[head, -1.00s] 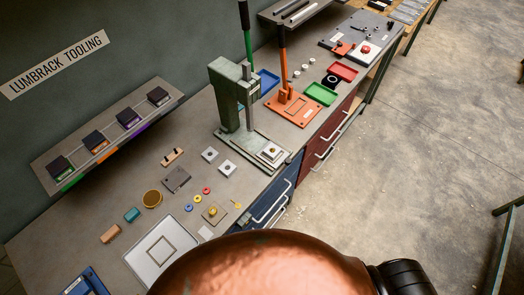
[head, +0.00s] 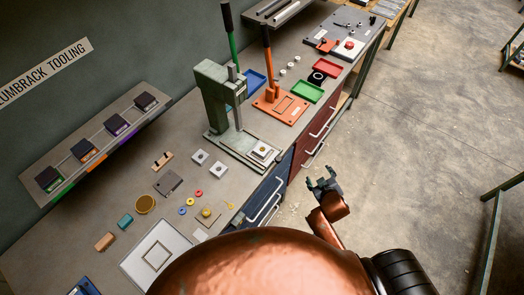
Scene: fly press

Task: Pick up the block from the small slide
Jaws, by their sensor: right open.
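A pale block with a brass-coloured centre (head: 262,149) sits on a small slide (head: 253,162) at the front of the green press (head: 212,95). The press stands on the bench with its long green lever up. My right gripper (head: 321,177) is open and empty. It is past the bench's front edge, to the right of the block and lower in the picture, well apart from it. My left gripper is out of view.
An orange lever press (head: 278,105) and a green tray (head: 308,92) stand beyond. Drawer handles (head: 265,198) stick out in front.

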